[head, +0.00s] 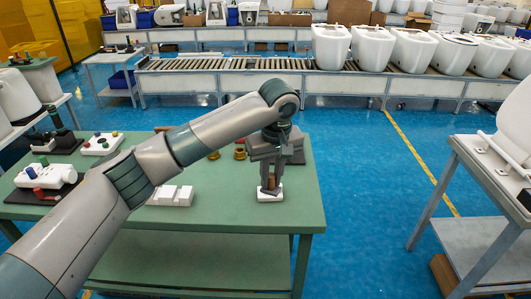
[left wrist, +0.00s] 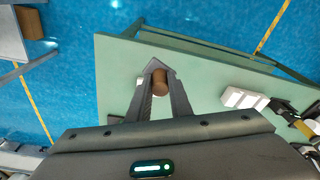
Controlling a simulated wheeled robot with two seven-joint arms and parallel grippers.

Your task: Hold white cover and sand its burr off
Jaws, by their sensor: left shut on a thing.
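My left gripper (head: 270,183) is over the right part of the green table and points down. Its fingers are shut on a brown cylinder (left wrist: 160,83), which looks like a sanding tool. In the head view the cylinder stands upright at a small white block (head: 270,196) on the table; I cannot tell whether it still sits in the block. A white cover (head: 515,125) stands raised at the right edge of the head view, partly cut off, on a grey table. My right gripper is not seen.
The green table (head: 230,213) also holds white blocks (head: 170,196), a white holder with coloured knobs (head: 45,176) and brass pieces (head: 240,153). Blue floor lies open between the green table and the grey table (head: 480,165). A conveyor (head: 240,82) with white toilets runs behind.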

